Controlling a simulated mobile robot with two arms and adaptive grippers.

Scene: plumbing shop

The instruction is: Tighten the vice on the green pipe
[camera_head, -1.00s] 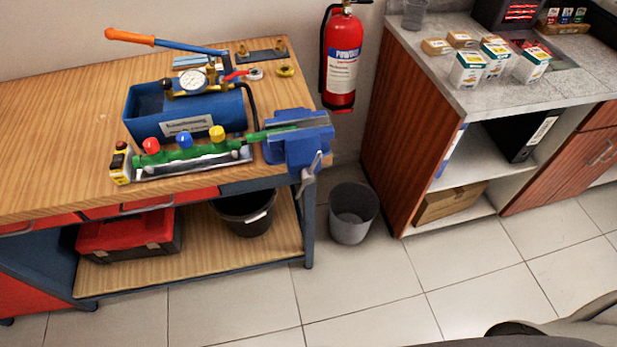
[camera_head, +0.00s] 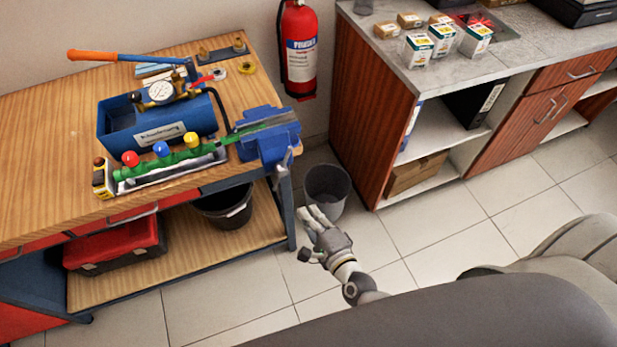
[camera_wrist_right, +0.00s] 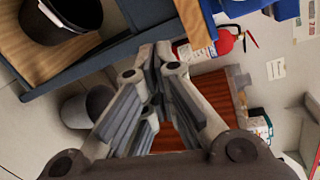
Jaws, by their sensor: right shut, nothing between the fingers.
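The blue vice (camera_head: 270,138) is mounted at the right end of the wooden workbench. The green pipe (camera_head: 262,127) reaches from the green manifold with red, blue and yellow caps (camera_head: 160,162) into the vice jaws. The vice's metal handle (camera_head: 284,160) hangs at its front. My right gripper (camera_head: 309,214) is shut and empty, in front of the bench's right end and below the vice. In the right wrist view the fingers (camera_wrist_right: 163,50) meet at their tips, and a blue piece of the vice (camera_wrist_right: 287,8) shows at the top right. My left gripper is not in view.
A blue test pump (camera_head: 160,125) stands behind the manifold. A grey bin (camera_head: 327,188) stands on the floor just behind my right gripper. A fire extinguisher (camera_head: 299,55) hangs on the wall. A cabinet (camera_head: 370,110) stands to the right.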

